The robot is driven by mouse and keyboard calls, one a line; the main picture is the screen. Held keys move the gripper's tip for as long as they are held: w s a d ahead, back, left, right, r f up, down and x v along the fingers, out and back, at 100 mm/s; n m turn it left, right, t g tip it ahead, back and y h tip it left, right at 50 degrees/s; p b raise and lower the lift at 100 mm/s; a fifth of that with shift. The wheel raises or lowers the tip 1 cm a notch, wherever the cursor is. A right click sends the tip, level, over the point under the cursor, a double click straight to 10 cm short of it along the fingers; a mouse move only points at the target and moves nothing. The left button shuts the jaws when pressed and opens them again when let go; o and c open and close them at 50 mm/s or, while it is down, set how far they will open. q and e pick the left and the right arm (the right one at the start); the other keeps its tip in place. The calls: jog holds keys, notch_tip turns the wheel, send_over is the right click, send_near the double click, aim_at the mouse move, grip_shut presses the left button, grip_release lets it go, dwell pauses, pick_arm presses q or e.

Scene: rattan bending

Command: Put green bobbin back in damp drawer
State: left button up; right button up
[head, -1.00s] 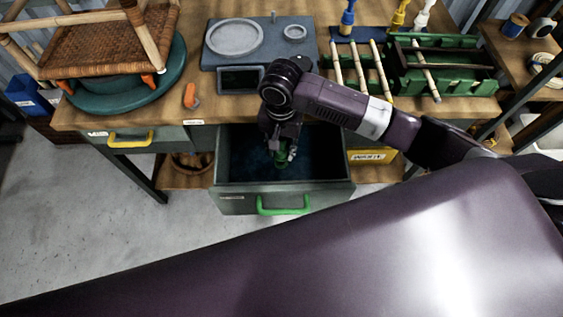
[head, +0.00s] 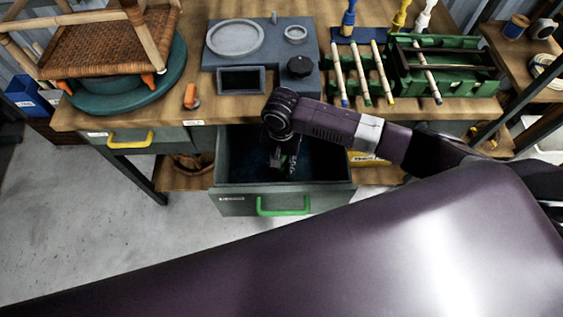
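The open drawer (head: 235,203) with a green handle (head: 283,207) is pulled out below the bench top, and its inside is dark blue. My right gripper (head: 285,170) points down inside the drawer, low between its walls. A small patch of green, likely the green bobbin (head: 280,162), shows at the fingers, mostly hidden by the gripper. I cannot tell whether the fingers are closed on it or whether it touches the drawer floor. My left gripper is not in view.
A grey-blue unit with a round dish (head: 234,38) and a black knob (head: 300,66) stands on the bench above the drawer. A green rack (head: 440,70) with rods is to the right. A woven stool (head: 100,45) stands at left. A closed drawer has a yellow handle (head: 130,139).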

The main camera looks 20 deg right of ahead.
jog(key=o, duration=0.4)
notch_tip(320, 180, up, 12)
jog(key=shift+r+p, duration=0.15)
jog(key=shift+p, duration=0.3)
dwell(0.5)
